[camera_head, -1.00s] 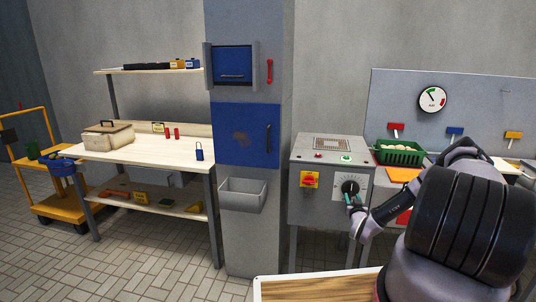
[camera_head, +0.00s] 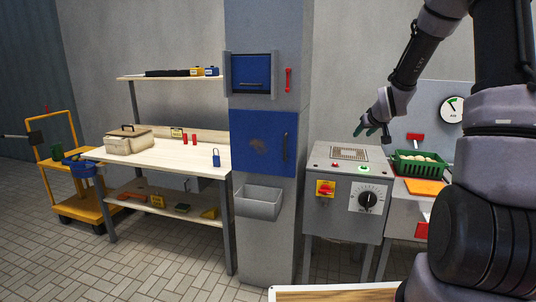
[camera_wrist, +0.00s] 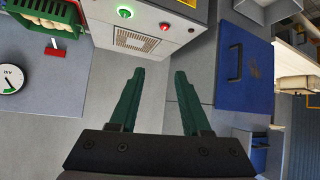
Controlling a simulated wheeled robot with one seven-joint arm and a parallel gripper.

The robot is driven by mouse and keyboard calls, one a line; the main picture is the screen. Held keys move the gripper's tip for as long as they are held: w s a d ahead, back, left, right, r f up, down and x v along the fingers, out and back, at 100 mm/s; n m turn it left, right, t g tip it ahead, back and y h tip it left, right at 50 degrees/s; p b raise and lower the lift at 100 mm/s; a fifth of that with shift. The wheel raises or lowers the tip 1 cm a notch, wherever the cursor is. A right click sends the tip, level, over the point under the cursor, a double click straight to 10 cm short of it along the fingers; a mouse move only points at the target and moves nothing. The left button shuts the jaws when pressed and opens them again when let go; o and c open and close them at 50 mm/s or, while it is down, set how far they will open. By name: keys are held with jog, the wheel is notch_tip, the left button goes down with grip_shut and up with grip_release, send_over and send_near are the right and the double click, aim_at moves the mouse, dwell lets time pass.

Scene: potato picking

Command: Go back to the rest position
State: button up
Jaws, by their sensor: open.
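My gripper (camera_head: 371,127) is raised in the air above the back of the grey machine (camera_head: 345,190) in the head view. Its green fingers are apart and nothing is between them. In the wrist view my gripper (camera_wrist: 158,95) is also open and empty, with bare grey wall and part of the machine beyond the fingertips. The machine carries a black dial (camera_head: 368,201), a red-and-yellow switch (camera_head: 325,189), a lit green button (camera_wrist: 124,12) and a red button (camera_wrist: 165,27). My arm fills the right side of the head view and hides what is behind it.
A green crate of potatoes (camera_head: 420,168) stands right of the machine beside an orange board (camera_head: 427,187). A grey column with a blue door (camera_head: 262,142) and a grey bin (camera_head: 258,202) stands left. Further left are a workbench (camera_head: 165,158) and yellow trolley (camera_head: 88,206).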

jog(key=s+a+r+m+g, duration=0.1)
jog(key=s+a+r, duration=0.2)
jog(key=s+r, duration=0.6)
jog(key=s+a+r+m+g+y, duration=0.1)
jog(key=s+a+r+m, duration=0.1)
jog(key=s, duration=1.2)
jog(key=s+a+r+m+g+y, duration=0.1)
jog(key=s+a+r, duration=0.4)
jog(key=s, duration=0.9)
jog(key=shift+s+r+m, duration=0.15)
jog(key=shift+r+m, duration=0.25)
jog(key=shift+r, duration=0.2)
